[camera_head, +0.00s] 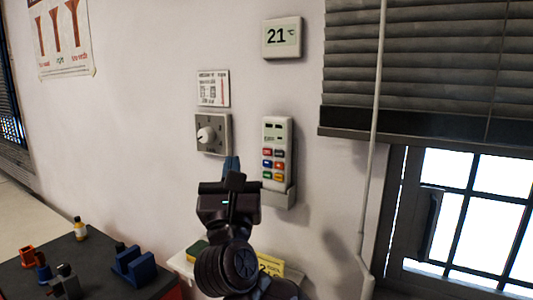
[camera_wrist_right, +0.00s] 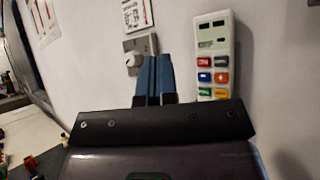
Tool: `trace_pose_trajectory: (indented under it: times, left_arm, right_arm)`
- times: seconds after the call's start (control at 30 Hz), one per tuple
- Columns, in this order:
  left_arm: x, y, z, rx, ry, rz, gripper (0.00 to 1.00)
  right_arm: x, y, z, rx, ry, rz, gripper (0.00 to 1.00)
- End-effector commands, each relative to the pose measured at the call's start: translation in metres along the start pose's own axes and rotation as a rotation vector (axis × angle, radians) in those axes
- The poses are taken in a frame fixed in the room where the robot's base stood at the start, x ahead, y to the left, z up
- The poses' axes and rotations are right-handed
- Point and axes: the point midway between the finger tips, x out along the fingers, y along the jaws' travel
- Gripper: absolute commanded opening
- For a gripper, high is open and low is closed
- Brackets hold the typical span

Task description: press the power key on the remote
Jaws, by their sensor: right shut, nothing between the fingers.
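The remote (camera_head: 276,128) is a white upright handset in a wall holder (camera_head: 279,197), with two dark windows at its top and coloured keys below. In the right wrist view the remote (camera_wrist_right: 213,32) stands to the right of my fingers. Which key is the power key is too small to read. My right gripper (camera_head: 232,165) is shut and empty, pointing at the wall just left of the remote's lower part. Its blue fingers (camera_wrist_right: 155,75) are together in the right wrist view and appear apart from the keys. My left gripper is not in view.
A dial plate (camera_head: 213,134) is on the wall left of the remote, with a printed card (camera_head: 213,88) above it. A display reading 21 (camera_head: 282,38) hangs higher. A small shelf (camera_head: 183,264) is below, and a dark table (camera_head: 100,262) with small objects stands lower left.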

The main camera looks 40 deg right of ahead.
Motion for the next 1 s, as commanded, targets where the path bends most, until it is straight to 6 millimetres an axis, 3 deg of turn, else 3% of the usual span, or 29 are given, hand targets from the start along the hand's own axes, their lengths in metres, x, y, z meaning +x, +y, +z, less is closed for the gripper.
trace_pose_trajectory:
  times: [0.53, 1.0]
  left_arm:
    - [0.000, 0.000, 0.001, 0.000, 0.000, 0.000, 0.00]
    - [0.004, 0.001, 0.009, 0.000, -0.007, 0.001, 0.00]
  right_arm:
    - [0.004, -0.003, -0.005, 0.009, 0.008, 0.000, 0.00]
    - [0.041, -0.030, -0.033, 0.006, 0.008, 0.000, 0.00]
